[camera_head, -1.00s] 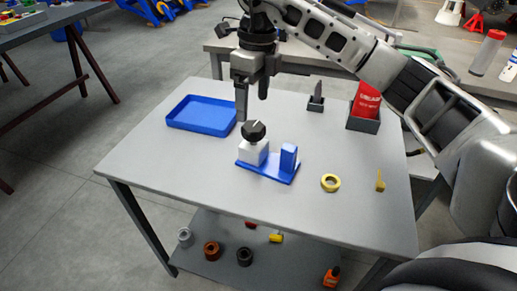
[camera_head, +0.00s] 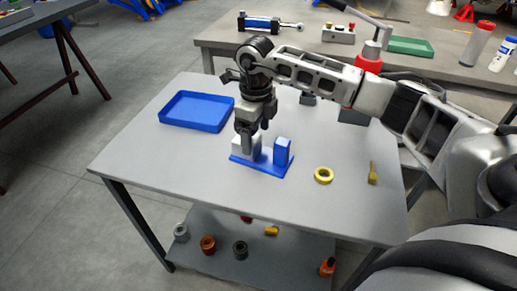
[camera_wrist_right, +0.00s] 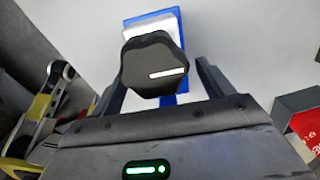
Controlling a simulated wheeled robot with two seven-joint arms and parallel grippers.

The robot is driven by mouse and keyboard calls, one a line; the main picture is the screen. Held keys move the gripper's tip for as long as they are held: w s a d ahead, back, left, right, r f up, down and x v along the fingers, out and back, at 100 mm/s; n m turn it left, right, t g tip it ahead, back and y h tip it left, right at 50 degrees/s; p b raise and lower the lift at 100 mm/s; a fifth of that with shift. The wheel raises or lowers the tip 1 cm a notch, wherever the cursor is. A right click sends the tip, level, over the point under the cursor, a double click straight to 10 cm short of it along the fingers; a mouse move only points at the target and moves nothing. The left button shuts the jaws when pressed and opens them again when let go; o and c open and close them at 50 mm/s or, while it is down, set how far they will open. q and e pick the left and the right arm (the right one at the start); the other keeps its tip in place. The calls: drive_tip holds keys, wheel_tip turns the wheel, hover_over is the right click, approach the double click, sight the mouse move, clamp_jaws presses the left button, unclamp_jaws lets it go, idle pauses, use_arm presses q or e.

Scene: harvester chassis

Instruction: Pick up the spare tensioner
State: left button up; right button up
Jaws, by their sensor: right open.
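The part that looks like the spare tensioner is a white block (camera_head: 240,145) on a blue base (camera_head: 262,166) with a blue upright post (camera_head: 282,151) at one end. The wrist view shows its black lobed knob (camera_wrist_right: 150,62) with a white mark on top. In the head view the knob is hidden behind my right gripper (camera_head: 246,140). That gripper points down over the white block. In the wrist view its open fingers (camera_wrist_right: 158,80) lie on either side of the knob; I cannot tell whether they touch it. My left gripper is out of view.
An empty blue tray (camera_head: 196,125) lies at the table's (camera_head: 140,180) back left. A yellow ring (camera_head: 323,175) and a small yellow part (camera_head: 372,173) lie to the right. Behind my right arm are grey holders, partly hidden. Several rings and parts are on the lower shelf. The front tabletop is clear.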

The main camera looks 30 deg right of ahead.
sight(262, 147)
drive_tip(key=shift+f, duration=1.35)
clamp_jaws()
drive_tip(key=shift+w+r, duration=0.1)
drive_tip(key=shift+r, duration=0.1)
